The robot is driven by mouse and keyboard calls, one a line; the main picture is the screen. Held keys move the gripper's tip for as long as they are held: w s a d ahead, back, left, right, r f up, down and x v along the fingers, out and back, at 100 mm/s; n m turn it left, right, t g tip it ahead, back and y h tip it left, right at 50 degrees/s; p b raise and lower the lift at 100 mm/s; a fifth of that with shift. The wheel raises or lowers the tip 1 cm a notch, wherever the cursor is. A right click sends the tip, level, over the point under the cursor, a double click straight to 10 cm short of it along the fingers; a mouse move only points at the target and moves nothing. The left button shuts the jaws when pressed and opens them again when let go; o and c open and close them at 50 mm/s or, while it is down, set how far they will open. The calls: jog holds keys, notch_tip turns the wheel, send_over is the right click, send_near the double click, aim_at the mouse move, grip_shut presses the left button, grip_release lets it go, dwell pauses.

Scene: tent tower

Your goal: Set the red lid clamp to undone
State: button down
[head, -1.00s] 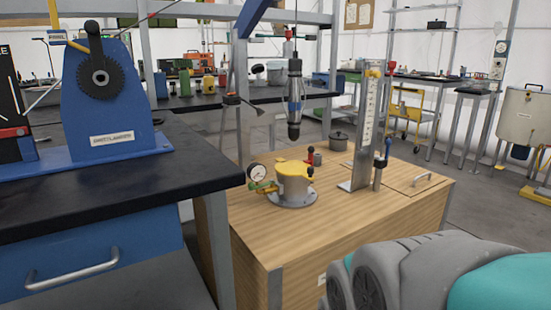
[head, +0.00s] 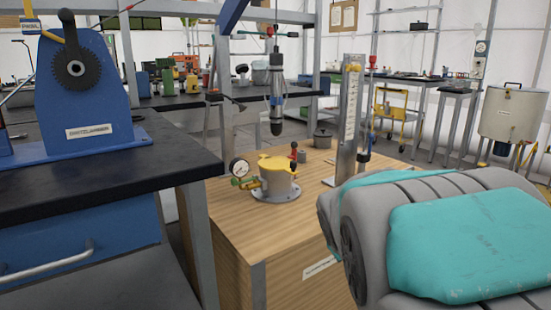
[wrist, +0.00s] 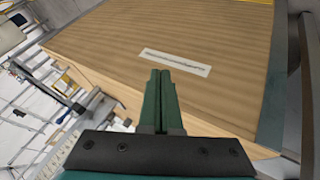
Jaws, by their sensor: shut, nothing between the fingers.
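A small metal pot (head: 279,187) with a yellow lid (head: 276,163) stands on the wooden bench. A red upright piece (head: 294,150), which looks like the red lid clamp, shows at the lid's far right edge. I cannot tell its setting or whether it touches the lid. A dark knob (head: 293,168) is just below it. My gripper (wrist: 160,74) shows in the wrist view, its green fingers shut and empty near the labelled wooden face of the bench. My arm is at the lower right of the head view; the fingers are hidden there.
A dial gauge (head: 239,168) and a green-yellow valve (head: 246,184) sit left of the pot. A hanging tool (head: 276,110) is above and behind it. A metal column (head: 349,115) stands right. A dark-topped workbench (head: 100,180) blocks the left.

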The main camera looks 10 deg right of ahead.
jog(key=w+d+r+n+t+h+b, duration=0.1)
jog(key=w+d+r+n+t, duration=0.4)
jog(key=w, duration=0.4)
jog(key=w+d+r+n+t+h+b, duration=0.1)
jog(key=w+d+r+n+t+b, duration=0.2)
jog(key=w+r, duration=0.5)
jog(key=n+t+y+b, duration=0.2)
jog(key=n+t+y, duration=0.1)
jog(key=n+y, duration=1.05)
send_near(294, 152)
jog(key=s+a+r+n+h, duration=0.1)
jog(key=s+a+n+h, duration=0.1)
jog(key=s+n, duration=0.1)
jog(key=shift+s+a+r, duration=0.1)
jog(key=shift+s+r, duration=0.05)
jog(key=shift+s, duration=0.1)
jog(key=shift+w, duration=0.1)
jog(key=x, duration=0.9)
jog(key=shift+w+r, duration=0.1)
jog(key=shift+w, duration=0.3)
jog(key=shift+r+m+p, duration=0.1)
jog(key=shift+m+p, duration=0.25)
jog(key=shift+p, duration=0.05)
